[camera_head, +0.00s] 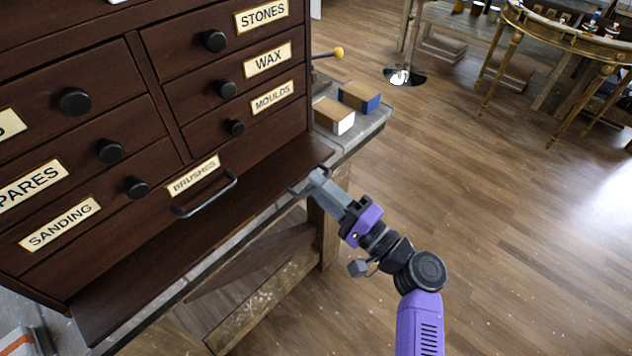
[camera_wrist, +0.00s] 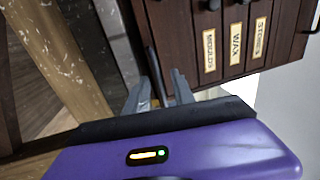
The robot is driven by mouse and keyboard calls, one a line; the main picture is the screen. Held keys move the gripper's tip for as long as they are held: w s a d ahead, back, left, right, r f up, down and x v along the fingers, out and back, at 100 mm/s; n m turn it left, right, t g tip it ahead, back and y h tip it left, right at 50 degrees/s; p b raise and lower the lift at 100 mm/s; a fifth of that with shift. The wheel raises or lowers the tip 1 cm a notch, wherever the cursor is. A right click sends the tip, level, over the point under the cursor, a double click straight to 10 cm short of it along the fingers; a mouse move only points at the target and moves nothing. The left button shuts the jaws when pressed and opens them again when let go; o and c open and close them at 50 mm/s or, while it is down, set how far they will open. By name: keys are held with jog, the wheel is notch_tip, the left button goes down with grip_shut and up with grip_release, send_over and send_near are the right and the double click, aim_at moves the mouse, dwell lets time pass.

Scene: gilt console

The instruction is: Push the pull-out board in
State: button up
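The pull-out board (camera_head: 225,230) is a flat dark-brown panel jutting out from under the drawer cabinet (camera_head: 150,115). Its long front edge runs from the lower left to the right end of the cabinet. My gripper (camera_head: 309,183) is at the board's right front part, with its fingers apart. In the wrist view the two grey fingers of my gripper (camera_wrist: 161,85) are spread, and a thin dark strip, seemingly the board seen edge-on, shows between them. I cannot tell whether they touch it. Nothing is held.
A black bar handle (camera_head: 207,200) sticks out above the board. The grey workbench (camera_head: 368,122) beneath carries two blocks, one with a white side (camera_head: 333,115) and one with a blue side (camera_head: 359,97). A gilt console (camera_head: 560,35) stands at the back right. Open floor lies to the right.

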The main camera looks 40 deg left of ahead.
jog(key=shift+a, duration=0.55)
grip_shut()
dwell(1.1)
